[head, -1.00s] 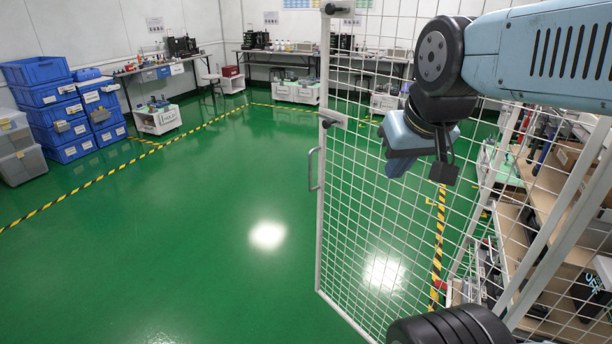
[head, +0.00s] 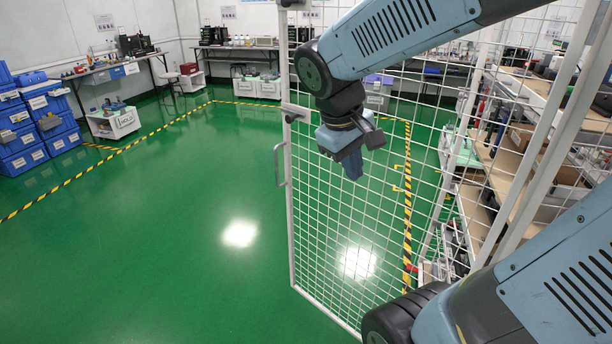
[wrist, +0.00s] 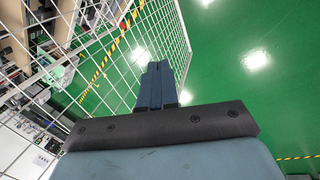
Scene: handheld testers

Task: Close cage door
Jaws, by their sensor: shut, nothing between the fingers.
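The cage door (head: 291,215) is a white wire mesh panel in a white frame, standing open at an angle in the middle of the head view. Its pull handle (head: 280,165) sticks out from the left upright. My gripper (head: 353,172) is in front of the mesh, to the right of the handle, pointing down. Its blue fingers are together and hold nothing. In the wrist view the fingers (wrist: 156,82) are shut beside the mesh (wrist: 178,30); I cannot tell whether they touch it.
Shelves with boxes (head: 560,185) stand behind the mesh at the right. Blue crates (head: 22,135) are stacked at the far left. A white cart (head: 113,123) and workbenches (head: 110,66) line the back. The green floor (head: 150,230) left of the door is clear.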

